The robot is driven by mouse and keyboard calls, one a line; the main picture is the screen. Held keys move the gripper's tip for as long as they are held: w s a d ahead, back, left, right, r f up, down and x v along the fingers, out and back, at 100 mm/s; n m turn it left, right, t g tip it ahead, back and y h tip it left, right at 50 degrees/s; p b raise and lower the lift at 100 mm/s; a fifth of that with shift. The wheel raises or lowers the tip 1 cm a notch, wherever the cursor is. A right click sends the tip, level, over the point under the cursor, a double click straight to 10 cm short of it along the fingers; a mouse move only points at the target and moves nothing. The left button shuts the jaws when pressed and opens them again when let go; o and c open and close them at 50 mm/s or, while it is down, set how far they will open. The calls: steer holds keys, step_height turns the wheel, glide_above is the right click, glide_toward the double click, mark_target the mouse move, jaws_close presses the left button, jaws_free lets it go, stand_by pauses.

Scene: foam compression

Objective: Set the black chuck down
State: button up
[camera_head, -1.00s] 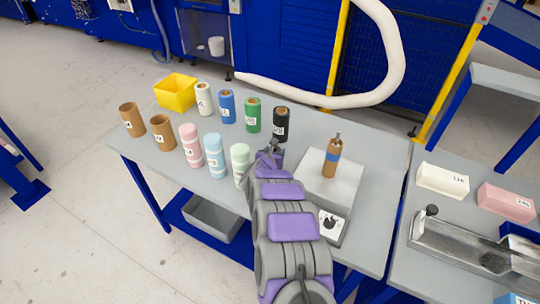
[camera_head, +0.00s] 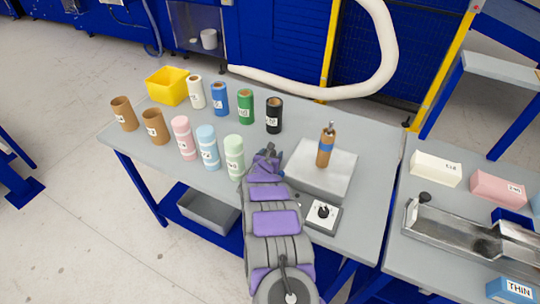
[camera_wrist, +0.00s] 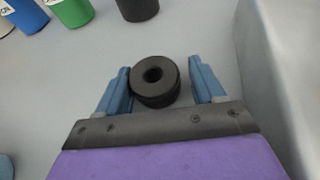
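The black chuck (camera_wrist: 156,82), a short round piece with a centre hole, sits between the two fingers of my gripper (camera_wrist: 161,84) in the wrist view. It lies close to or against the left finger, with a clear gap to the right finger. The gripper is open around it. The chuck seems to stand upright on the grey table, though its underside is hidden. In the head view my gripper (camera_head: 268,153) is low over the table, between the black roll and the pale green roll; the chuck is hard to make out there.
A black roll (camera_head: 274,115) stands just beyond the gripper, and a pale green roll (camera_head: 234,157) is to its left. A grey block (camera_head: 323,170) bearing a brown cylinder (camera_head: 325,147) is close on the right. Several other rolls and a yellow bin (camera_head: 167,87) stand further left.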

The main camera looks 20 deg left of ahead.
steer(key=shift+o, duration=1.3)
steer(key=shift+d+r, duration=0.1)
steer(key=shift+d, duration=0.5)
steer(key=shift+s+a, duration=0.1)
steer(key=shift+a, duration=0.45)
steer(key=shift+s+a, duration=0.1)
steer(key=shift+s, duration=0.15)
steer(key=v, duration=0.2)
steer(key=d+v, duration=0.1)
steer(key=v, duration=0.2)
steer(key=shift+w, duration=0.15)
steer(key=shift+s+a+r, duration=0.1)
steer(key=shift+s+r, duration=0.05)
steer(key=shift+s, duration=0.3)
steer(key=shift+s+a+r, duration=0.1)
steer(key=shift+s+r, duration=0.05)
steer(key=shift+s, duration=0.35)
steer(key=shift+d+r, duration=0.1)
steer(key=shift+d, duration=0.15)
steer(key=shift+s+a, duration=0.1)
